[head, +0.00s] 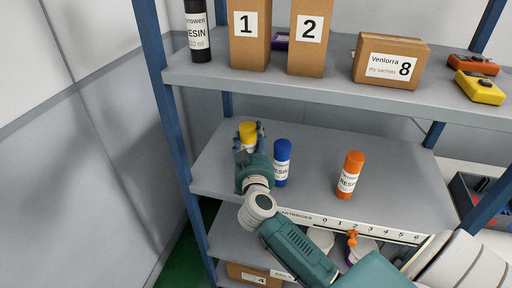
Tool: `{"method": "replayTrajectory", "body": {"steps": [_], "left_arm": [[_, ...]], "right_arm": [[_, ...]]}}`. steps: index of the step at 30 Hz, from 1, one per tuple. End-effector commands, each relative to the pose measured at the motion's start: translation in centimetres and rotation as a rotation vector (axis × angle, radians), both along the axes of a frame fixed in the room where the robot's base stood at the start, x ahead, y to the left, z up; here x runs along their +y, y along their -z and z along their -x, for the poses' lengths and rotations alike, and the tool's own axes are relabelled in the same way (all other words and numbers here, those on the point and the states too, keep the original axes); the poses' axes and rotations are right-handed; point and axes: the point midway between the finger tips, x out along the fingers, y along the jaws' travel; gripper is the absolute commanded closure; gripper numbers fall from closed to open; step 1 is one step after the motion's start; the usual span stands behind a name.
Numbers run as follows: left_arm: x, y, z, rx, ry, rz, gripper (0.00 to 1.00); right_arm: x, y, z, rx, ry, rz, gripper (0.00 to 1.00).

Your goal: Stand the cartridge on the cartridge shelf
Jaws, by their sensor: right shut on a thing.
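My right gripper (250,143) reaches in from the lower right and is shut on a yellow cartridge (248,130). The yellow cartridge is upright, over the left part of the middle shelf (320,150); its lower part is hidden by the gripper, so I cannot tell whether it touches the shelf. A blue cartridge (282,162) stands just right of the gripper. An orange cartridge (350,175) stands further right on the same shelf. My left gripper is not in view.
The upper shelf (300,87) holds a black resin bottle (198,32), boxes 1 (249,45) and 2 (310,50), a sachet box (388,60) and yellow (479,88) and orange (473,65) devices. A blue post (170,110) stands left. The shelf between the blue and orange cartridges is clear.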

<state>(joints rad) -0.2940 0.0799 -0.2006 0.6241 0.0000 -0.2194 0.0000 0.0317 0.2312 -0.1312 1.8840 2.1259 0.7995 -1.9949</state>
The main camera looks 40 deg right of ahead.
Motion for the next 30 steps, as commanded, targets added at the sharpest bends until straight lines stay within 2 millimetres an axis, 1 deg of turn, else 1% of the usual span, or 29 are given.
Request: {"method": "replayTrajectory", "body": {"steps": [1,4,9,10,15,22,23,24,25,30], "left_arm": [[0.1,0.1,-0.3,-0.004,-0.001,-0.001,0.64],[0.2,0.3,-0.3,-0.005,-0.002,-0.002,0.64],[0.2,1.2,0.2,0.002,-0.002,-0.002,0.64],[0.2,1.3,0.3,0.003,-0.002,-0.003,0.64],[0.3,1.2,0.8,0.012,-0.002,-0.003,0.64],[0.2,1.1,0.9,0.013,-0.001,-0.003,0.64],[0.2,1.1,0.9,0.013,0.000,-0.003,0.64],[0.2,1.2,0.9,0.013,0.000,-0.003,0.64],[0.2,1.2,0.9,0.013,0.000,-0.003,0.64],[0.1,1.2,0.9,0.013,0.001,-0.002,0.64]], "right_arm": [[0.0,0.3,0.0,-0.003,0.000,0.002,0.90],[0.0,1.0,0.0,-0.003,-0.001,0.002,0.90],[0.0,3.6,0.0,0.000,-0.001,0.001,0.90],[0.0,3.9,0.0,-0.001,-0.001,0.001,0.90],[0.0,3.9,0.0,-0.004,-0.002,0.003,0.90],[0.0,4.2,0.0,-0.002,-0.001,0.002,0.90],[0.0,4.4,0.0,-0.001,-0.001,0.001,0.40],[0.0,4.3,0.0,-0.001,-0.001,0.001,0.32],[0.0,4.3,0.0,-0.001,-0.001,0.001,0.27],[0.0,4.3,0.0,-0.001,-0.001,0.001,0.27]]}}
